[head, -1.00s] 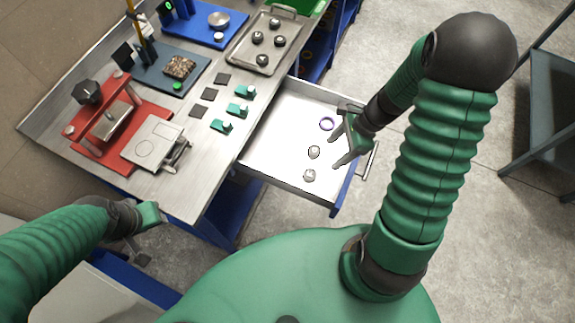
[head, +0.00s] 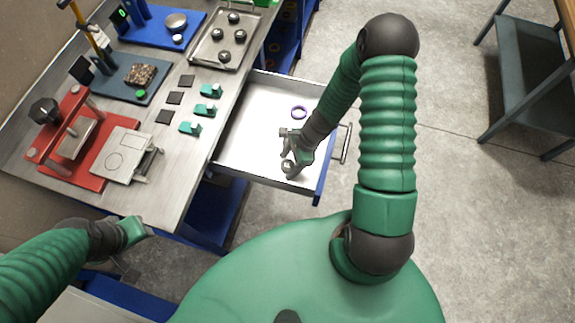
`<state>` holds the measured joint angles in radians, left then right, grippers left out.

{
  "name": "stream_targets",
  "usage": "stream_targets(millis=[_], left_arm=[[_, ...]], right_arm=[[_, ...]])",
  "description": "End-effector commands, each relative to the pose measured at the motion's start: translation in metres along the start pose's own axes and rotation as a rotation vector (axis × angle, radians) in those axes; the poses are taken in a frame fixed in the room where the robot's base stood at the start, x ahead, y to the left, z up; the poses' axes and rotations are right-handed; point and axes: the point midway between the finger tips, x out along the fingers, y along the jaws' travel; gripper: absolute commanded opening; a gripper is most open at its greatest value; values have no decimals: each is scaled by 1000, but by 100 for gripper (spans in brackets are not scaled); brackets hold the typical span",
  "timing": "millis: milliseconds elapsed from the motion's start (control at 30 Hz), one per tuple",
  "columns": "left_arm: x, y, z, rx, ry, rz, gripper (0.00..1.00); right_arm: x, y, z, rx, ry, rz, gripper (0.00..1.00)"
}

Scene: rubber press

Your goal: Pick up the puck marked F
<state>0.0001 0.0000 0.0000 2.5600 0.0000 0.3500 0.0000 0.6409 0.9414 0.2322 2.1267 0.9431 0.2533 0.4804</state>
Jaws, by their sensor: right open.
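An open drawer (head: 240,146) holds small round grey pieces that look like pucks. One puck (head: 288,167) shows at the fingertips of my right gripper (head: 288,154); its mark is too small to read. A second puck seen earlier is now hidden by the gripper. My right gripper is open, over the drawer, with its fingers pointing down around or just above the pucks; I cannot tell whether it touches them. My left gripper (head: 138,232) is at the lower left, off the front of the bench, and its jaws are not clear.
The metal bench (head: 190,72) carries a red press (head: 70,140), a metal tray (head: 203,62) with several dark round pieces, and green clips (head: 208,108). The drawer's left part is clear.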

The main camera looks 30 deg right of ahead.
Motion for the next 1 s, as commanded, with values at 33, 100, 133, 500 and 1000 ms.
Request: stream_targets(millis=[33, 100, 133, 500, 1000], left_arm=[[0, 0, 0, 0, 0, 0, 36], [0, 0, 0, 0, 0, 0, 36], [0, 0, 0, 0, 0, 0, 36], [0, 0, 0, 0, 0, 0, 36], [-4, 0, -1, 0, 0, 0, 36]], right_arm=[[0, 0, -1, 1, 4, -1, 67], [0, 0, -1, 1, 5, -2, 67], [0, 0, -1, 1, 6, -2, 60], [-1, 0, -1, 0, 5, -2, 12], [-22, -1, 9, -4, 5, -4, 1]])
